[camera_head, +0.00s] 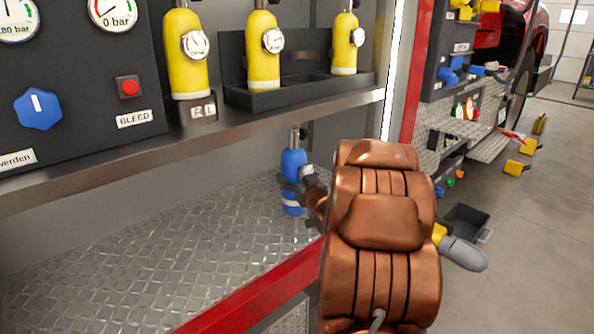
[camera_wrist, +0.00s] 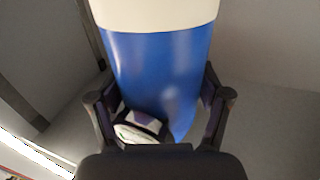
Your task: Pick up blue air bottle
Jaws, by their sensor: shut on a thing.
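The blue air bottle (camera_head: 292,165) stands upright at the back right of the diamond-plate shelf in the head view, with a valve on top and a pale band near its base. It fills the middle of the wrist view (camera_wrist: 160,70), with a gauge beside it. My gripper (camera_wrist: 160,110) is shut on the bottle, one finger on each side. In the head view my copper-coloured arm covers part of the gripper. I cannot tell whether the bottle's base touches the shelf.
Three yellow bottles, one of them here (camera_head: 262,50), stand on the upper ledge (camera_head: 200,130) above the blue bottle. A gauge panel (camera_head: 80,80) is at left. The diamond-plate shelf (camera_head: 150,260) is clear to the left. A red edge (camera_head: 260,290) runs along its front.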

